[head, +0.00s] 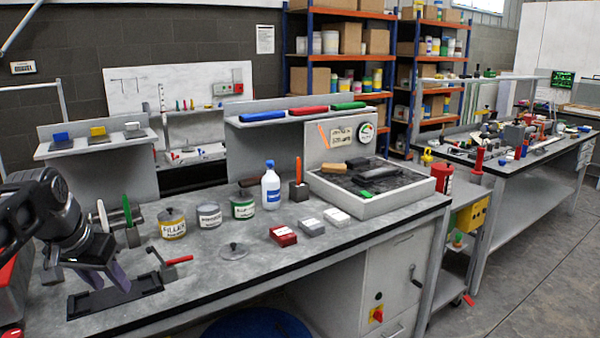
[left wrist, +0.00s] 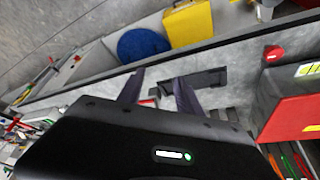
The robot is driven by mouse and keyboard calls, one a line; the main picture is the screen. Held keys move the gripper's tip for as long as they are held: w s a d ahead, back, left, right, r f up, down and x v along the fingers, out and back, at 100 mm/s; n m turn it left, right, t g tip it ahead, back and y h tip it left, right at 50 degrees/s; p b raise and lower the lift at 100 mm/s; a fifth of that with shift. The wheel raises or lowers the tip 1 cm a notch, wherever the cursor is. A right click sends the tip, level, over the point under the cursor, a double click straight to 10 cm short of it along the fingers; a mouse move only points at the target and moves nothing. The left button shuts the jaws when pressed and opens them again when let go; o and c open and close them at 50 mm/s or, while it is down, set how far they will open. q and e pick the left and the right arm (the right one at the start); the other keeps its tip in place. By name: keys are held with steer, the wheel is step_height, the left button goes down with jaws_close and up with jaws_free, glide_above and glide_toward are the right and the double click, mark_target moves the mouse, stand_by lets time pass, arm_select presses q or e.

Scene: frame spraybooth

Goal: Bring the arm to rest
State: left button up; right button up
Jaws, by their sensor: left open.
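My left arm comes in from the left edge of the head view, black and grey, and reaches over the near left end of the workbench (head: 330,232). My left gripper (head: 112,277) points down above a shallow black tray (head: 140,284). In the left wrist view my left gripper (left wrist: 158,88) has its two fingers apart. Whether the fingers touch the tray is hard to tell. My right gripper is not in view.
A red box (head: 14,285) is at the left edge. The bench front right of the tray is clear.

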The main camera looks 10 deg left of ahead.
arm_select(q)
steer(key=w+d+f+t, duration=0.2)
steer(key=w+d+f, duration=0.1)
steer(key=w+f, duration=0.15)
steer(key=w+d+f+t, duration=0.1)
steer(key=w+d+f, duration=0.15)
steer(key=w, duration=0.35)
steer(key=d+f+n+h, duration=0.1)
steer(key=d+f, duration=0.5)
steer(key=f, duration=0.4)
steer(key=d+f+h, duration=0.1)
steer(key=d+f, duration=0.6)
steer(key=f, duration=0.4)
steer(key=s+d+f+g+h, duration=0.1)
steer(key=s+d+f, duration=0.3)
steer(key=s+f, duration=0.25)
steer(key=s+d+f+g, duration=0.1)
steer(key=s+d+f, duration=0.4)
steer(key=f, duration=0.2)
steer(key=s+d+f+g, duration=0.2)
steer(key=s+d+f, duration=0.2)
steer(key=s, duration=0.6)
steer(key=s+d+f+g+h, duration=0.1)
steer(key=s+d+f+g, duration=0.2)
steer(key=s, duration=0.7)
step_height(320, 180, down, 2)
steer(key=shift+d+f+h, duration=0.2)
steer(key=shift+d+h, duration=0.1)
steer(key=shift+d, duration=0.2)
